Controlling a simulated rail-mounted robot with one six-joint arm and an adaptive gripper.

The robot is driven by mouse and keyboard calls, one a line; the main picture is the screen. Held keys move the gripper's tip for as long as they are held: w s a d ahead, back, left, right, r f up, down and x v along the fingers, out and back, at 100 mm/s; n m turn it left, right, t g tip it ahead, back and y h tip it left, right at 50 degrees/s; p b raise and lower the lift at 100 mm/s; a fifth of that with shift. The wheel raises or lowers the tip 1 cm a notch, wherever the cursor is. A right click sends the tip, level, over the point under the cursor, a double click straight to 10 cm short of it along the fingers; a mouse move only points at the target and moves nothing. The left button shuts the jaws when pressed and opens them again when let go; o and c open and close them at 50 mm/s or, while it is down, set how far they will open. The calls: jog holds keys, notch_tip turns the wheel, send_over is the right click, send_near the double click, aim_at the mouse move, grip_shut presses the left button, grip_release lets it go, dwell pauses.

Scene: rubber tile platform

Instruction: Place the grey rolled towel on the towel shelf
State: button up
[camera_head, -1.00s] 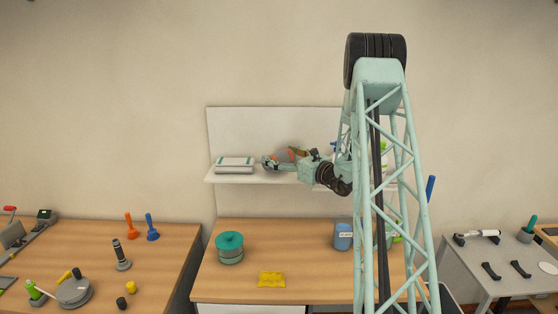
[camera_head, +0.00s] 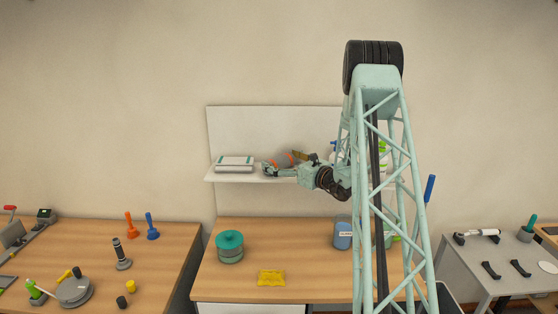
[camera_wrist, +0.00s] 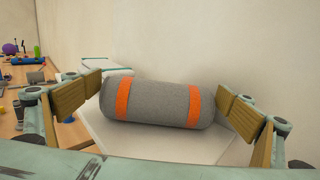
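The grey rolled towel (camera_wrist: 160,103) has two orange bands and lies lengthwise across the wrist view. My gripper (camera_wrist: 162,93) has its tan finger pads at the towel's two ends, spread about as wide as the towel is long, and appears shut on it. In the head view the towel (camera_head: 281,162) is at the white towel shelf (camera_head: 240,178), partly hidden by my gripper (camera_head: 285,163). It sits at or just above the board; contact underneath cannot be seen.
A folded white stack (camera_head: 235,162) lies on the shelf just left of the towel. Bottles stand on the shelf's right part, partly hidden by my arm.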

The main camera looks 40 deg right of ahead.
jog(key=shift+r, duration=0.15)
dwell(0.3)
jog(key=shift+s, duration=0.15)
jog(key=s, duration=0.7)
jog(key=s+d, duration=0.1)
jog(key=s, duration=0.3)
jog(key=shift+s+b, duration=0.35)
jog(key=shift+b, duration=0.05)
jog(key=shift+a, duration=0.15)
dwell(0.3)
